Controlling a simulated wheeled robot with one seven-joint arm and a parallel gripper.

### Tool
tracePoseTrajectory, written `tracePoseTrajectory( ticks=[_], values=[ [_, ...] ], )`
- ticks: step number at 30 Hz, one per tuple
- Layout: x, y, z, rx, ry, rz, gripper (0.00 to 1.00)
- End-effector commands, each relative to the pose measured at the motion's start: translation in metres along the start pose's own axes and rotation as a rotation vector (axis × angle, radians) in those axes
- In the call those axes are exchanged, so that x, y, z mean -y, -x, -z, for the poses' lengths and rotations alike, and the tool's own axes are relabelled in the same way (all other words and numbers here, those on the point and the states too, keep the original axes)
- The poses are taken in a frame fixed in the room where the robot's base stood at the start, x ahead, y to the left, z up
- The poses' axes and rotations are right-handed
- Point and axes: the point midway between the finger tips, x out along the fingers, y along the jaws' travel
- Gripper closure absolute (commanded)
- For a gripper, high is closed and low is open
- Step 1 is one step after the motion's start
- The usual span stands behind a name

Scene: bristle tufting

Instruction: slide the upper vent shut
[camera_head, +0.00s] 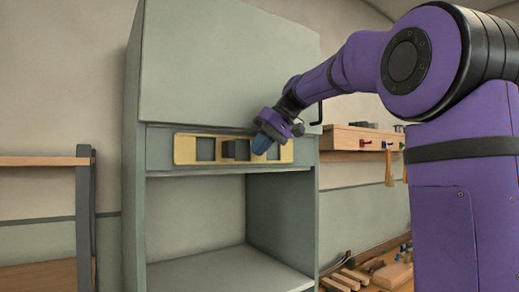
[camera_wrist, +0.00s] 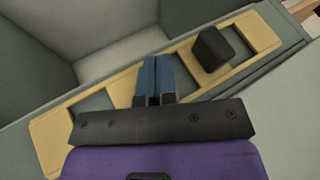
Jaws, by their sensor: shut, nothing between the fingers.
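The vent is a pale yellow slotted strip (camera_head: 184,150) set across the grey cabinet front, above the open bay. A grey opening (camera_head: 205,149) shows in its left part. A dark block-like knob (camera_head: 236,149) stands out near its middle; the knob also shows in the wrist view (camera_wrist: 210,48). My gripper (camera_head: 262,144) has blue fingers, shut and empty, in front of the strip just right of the knob. In the wrist view the fingertips (camera_wrist: 155,62) lie over the strip, left of the knob with a gap. The strip behind my fingers is partly hidden.
A large grey panel (camera_head: 225,65) covers the cabinet above the strip, with a black handle (camera_head: 320,112) at its right edge. Below is an empty open bay (camera_head: 195,215). A wooden shelf (camera_head: 350,138) and a bench with tools (camera_head: 370,275) are right; another rack (camera_head: 84,205) is left.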

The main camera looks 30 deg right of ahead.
Motion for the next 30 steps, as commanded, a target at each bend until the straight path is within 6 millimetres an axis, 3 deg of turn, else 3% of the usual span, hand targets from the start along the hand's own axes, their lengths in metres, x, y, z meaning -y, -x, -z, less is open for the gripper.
tracePoseTrajectory(
  ticks=[18, 30],
  values=[
    [-0.001, 0.085, 0.001, -0.003, -0.001, -0.002, 1.00],
    [0.000, 0.095, 0.000, -0.002, 0.000, -0.001, 1.00]
  ],
)
